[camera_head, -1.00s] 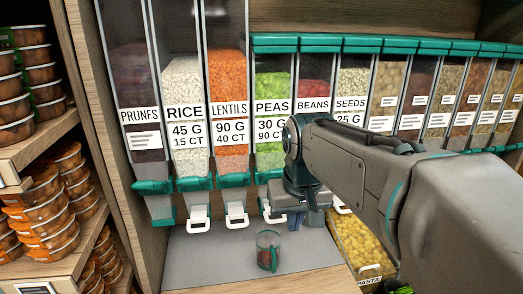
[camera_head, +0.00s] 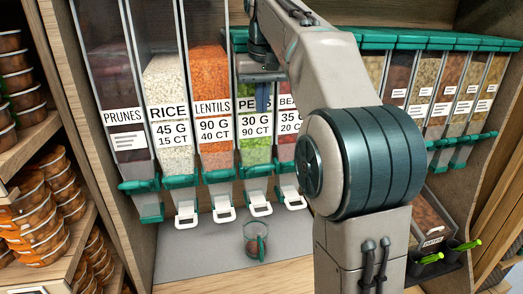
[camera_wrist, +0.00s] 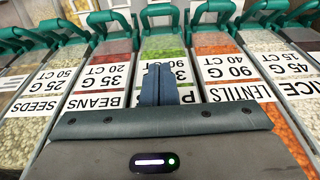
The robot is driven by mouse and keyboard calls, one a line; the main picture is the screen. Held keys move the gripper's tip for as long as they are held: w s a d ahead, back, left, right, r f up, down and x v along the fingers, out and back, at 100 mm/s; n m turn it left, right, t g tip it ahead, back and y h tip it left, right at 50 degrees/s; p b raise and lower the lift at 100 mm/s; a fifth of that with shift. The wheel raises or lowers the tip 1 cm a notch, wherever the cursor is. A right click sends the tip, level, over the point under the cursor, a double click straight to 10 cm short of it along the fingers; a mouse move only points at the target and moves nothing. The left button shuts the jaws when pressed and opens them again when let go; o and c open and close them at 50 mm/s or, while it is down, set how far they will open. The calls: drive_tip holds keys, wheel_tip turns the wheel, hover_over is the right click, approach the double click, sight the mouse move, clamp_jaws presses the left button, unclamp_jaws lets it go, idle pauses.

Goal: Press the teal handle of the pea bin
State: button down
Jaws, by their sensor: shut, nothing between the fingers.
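The pea bin (camera_head: 256,152) shows green peas behind a clear front. Its label is partly covered by my gripper. Its teal handle (camera_head: 254,171) is at the lower front, above a white loop (camera_head: 260,204). In the wrist view the picture is upside down, and the pea bin's teal handle (camera_wrist: 160,17) is at the top centre, beyond my fingertips. My gripper (camera_head: 262,108) points down in front of the pea label, above the handle and apart from it. In the wrist view its blue fingers (camera_wrist: 157,70) are together and empty.
Neighbouring bins are lentils (camera_head: 213,110) on the left and beans (camera_head: 287,130) on the right, with similar teal handles. A clear cup (camera_head: 255,241) with a teal handle stands on the grey shelf below. My arm hides several bins on the right.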

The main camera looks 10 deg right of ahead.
drive_tip(key=b, duration=0.1)
approach(262, 153)
wheel_tip(262, 153, down, 3)
drive_tip(key=s+a, duration=0.1)
drive_tip(key=s+f, duration=0.2)
drive_tip(key=f, duration=0.1)
drive_tip(key=shift+s+a+f+b, duration=0.1)
drive_tip(key=shift+s+a+b, duration=0.05)
drive_tip(key=shift+b, duration=0.15)
drive_tip(key=shift+s+f, duration=0.1)
idle(0.4)
